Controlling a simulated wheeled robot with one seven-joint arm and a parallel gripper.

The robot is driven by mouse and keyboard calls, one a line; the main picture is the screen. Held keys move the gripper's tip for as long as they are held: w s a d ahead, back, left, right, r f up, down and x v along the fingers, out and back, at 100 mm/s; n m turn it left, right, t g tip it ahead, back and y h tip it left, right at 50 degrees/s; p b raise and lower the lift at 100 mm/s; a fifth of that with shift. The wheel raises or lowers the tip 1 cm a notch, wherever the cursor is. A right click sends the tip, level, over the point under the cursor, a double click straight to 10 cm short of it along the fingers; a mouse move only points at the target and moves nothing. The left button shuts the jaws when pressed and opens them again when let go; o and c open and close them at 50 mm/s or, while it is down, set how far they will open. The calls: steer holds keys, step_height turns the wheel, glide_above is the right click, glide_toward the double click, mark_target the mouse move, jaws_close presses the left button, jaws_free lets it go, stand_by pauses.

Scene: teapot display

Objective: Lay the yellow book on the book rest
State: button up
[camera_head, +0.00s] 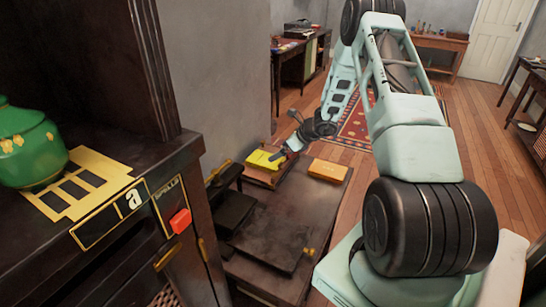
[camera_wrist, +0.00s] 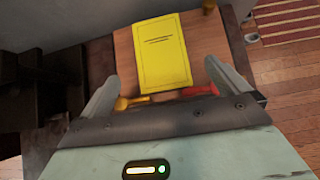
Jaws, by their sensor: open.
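The yellow book (camera_wrist: 162,55) lies flat, cover up, on a brown wooden board that looks like the book rest (camera_wrist: 205,40). In the head view the book (camera_head: 264,159) and the rest (camera_head: 258,176) are at the far end of the low dark table. A yellow peg (camera_wrist: 128,102) and a red peg (camera_wrist: 200,90) are at the book's near edge. My gripper (camera_wrist: 163,68) is open, its two fingers apart on either side of the book's lower part in the wrist view. In the head view my gripper (camera_head: 289,150) is just right of the book; contact cannot be told.
An orange-yellow block (camera_head: 328,170) is on the low table (camera_head: 275,225) to the right. Dark boxes (camera_head: 232,208) are at its left. A cabinet with a green teapot (camera_head: 28,145) is at the left. Wooden floor (camera_head: 480,150) is open at the right.

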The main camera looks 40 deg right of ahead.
steer(key=shift+v, duration=1.95)
